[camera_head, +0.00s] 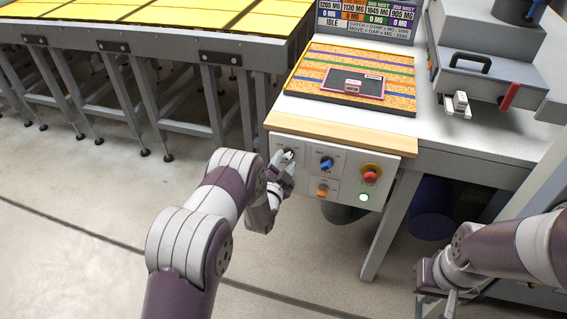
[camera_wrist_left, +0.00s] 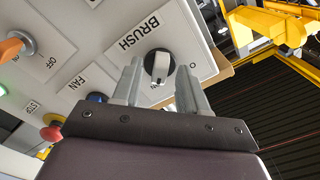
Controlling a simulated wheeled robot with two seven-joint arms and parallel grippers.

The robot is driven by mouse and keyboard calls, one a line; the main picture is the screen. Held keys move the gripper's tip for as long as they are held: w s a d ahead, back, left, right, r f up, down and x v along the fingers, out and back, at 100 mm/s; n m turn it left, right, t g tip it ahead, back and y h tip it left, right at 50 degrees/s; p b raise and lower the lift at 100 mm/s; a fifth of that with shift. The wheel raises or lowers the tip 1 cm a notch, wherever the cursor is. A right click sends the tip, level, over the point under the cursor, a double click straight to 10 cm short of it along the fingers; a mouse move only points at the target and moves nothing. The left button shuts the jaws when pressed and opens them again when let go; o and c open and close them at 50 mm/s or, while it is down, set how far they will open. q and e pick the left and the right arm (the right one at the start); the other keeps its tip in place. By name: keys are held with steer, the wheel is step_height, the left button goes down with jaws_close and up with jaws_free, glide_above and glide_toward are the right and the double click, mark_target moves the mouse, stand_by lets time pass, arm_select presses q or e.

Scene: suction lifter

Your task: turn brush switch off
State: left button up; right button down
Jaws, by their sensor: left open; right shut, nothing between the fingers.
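The brush switch (camera_wrist_left: 158,66) is a black and white rotary knob on a white plate labelled BRUSH. It also shows at the left of the control panel in the head view (camera_head: 288,155). My left gripper (camera_head: 280,170) is at the panel's left side. In the left wrist view its open fingers (camera_wrist_left: 160,85) stand on either side of the knob; I cannot tell whether they touch it. My right gripper (camera_head: 450,300) is shut and empty, low at the right, away from the panel, and partly cut off by the frame's bottom edge.
The panel also carries a blue fan knob (camera_head: 326,163), an orange knob (camera_head: 322,191), a red stop button (camera_head: 370,174) and a lit green button (camera_head: 363,197). A wooden ledge (camera_head: 340,132) overhangs the panel. A yellow-topped metal table (camera_head: 150,40) stands at the left.

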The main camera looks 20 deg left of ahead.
arm_select(q)
jaws_close()
steer(key=n+b, duration=0.2)
steer(key=n, duration=0.2)
steer(key=shift+f, duration=0.15)
steer(key=n+b, duration=0.2)
steer(key=n, duration=0.2)
steer(key=shift+n+b, duration=0.3)
steer(key=n+b, duration=0.2)
steer(key=n, duration=0.3)
steer(key=shift+n+b, duration=0.85)
steer(key=shift+n, duration=1.35)
